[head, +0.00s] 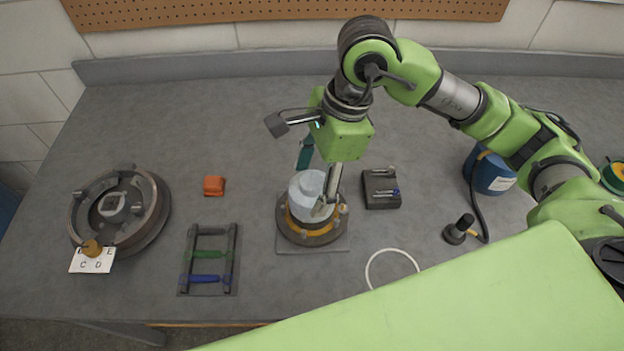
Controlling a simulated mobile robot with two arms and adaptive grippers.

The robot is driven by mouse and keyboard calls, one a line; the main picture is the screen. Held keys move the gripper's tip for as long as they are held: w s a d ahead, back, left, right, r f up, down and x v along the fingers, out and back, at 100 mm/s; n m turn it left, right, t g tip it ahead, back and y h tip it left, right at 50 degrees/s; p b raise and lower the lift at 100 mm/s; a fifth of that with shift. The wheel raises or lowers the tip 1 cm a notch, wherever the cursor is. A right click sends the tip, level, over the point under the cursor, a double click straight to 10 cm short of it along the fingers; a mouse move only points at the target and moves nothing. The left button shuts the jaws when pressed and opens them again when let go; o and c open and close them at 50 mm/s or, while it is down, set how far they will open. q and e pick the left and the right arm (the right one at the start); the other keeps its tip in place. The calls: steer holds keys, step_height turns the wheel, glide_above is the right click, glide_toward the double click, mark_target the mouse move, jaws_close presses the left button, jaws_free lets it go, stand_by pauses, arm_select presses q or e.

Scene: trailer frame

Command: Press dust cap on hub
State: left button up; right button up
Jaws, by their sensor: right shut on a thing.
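The dust cap (305,188) is a pale silver cylinder with a small raised top. It appears upright over the middle of the hub (297,234), a dark round flange with an orange-yellow ring and studs. The cap hides the hub's centre, and I cannot tell whether it is seated or just above. My right gripper (325,208) reaches down from above and is shut on the cap, its visible finger along the cap's right side. The other finger is hidden. My left gripper is not in view.
A brake drum (152,224) stands at the left by a lettered card (92,260). A rack with coloured tools (208,258), an orange block (213,186), a small dark tray (381,190), a white ring (392,253) and a blue container (489,172) surround the hub. The back left counter is clear.

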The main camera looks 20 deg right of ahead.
stand_by(0.4)
steer(key=o, duration=1.7)
steer(key=shift+r+p, duration=1.75)
steer(key=shift+r, duration=1.8)
jaws_close()
steer(key=shift+f, duration=0.2)
